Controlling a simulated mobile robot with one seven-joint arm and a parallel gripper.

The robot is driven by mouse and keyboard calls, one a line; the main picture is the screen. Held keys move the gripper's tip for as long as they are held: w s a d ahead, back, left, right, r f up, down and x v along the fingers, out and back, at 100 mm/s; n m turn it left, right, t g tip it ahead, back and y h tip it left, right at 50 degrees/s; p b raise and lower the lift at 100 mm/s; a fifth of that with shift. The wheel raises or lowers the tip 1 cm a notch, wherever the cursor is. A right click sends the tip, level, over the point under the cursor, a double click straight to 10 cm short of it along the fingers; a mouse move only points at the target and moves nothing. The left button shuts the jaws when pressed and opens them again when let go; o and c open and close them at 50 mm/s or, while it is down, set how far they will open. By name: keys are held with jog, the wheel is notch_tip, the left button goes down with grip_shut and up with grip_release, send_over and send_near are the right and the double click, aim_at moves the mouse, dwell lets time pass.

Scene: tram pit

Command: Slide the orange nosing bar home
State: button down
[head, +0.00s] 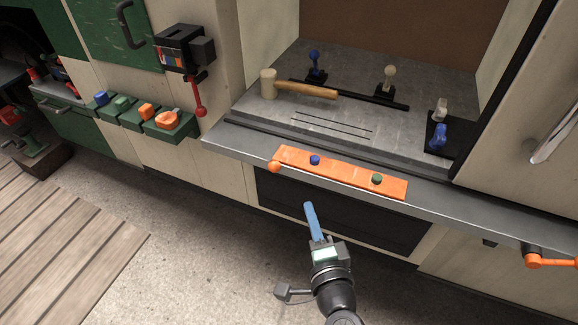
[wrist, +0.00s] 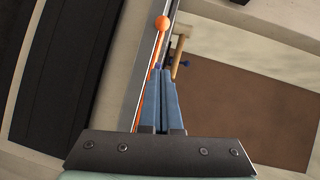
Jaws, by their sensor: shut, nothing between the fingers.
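The orange nosing bar (head: 345,175) lies along the front edge of the grey counter in the head view. It bears a blue knob (head: 315,160) and a green knob (head: 376,179), and an orange ball (head: 274,167) is at its left end. In the wrist view the orange ball (wrist: 162,22) shows ahead of the fingers, with a thin strip of the bar (wrist: 153,65) below it. My gripper (head: 308,206) has blue fingers, shut and empty. It is in front of the bar, apart from it in the head view. The fingers also show in the wrist view (wrist: 161,72).
A wooden mallet (head: 300,90) lies on the counter (head: 245,105), near blue and beige-topped levers and a slotted area. Green boxes with coloured knobs (head: 170,124) and a red-handled lever (head: 200,105) are at left. An orange handle (head: 550,262) is at right. The floor in front is clear.

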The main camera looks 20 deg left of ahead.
jog(key=x, duration=0.4)
jog(key=a+x, duration=0.1)
jog(key=x, duration=0.3)
jog(key=s+a+x, duration=0.1)
jog(key=x, duration=0.3)
jog(key=shift+a+f, duration=0.2)
jog(key=shift+a, duration=0.25)
jog(key=a, duration=0.5)
jog(key=shift+w+a, duration=0.1)
jog(key=shift+a, duration=0.3)
jog(key=shift+a+r, duration=0.1)
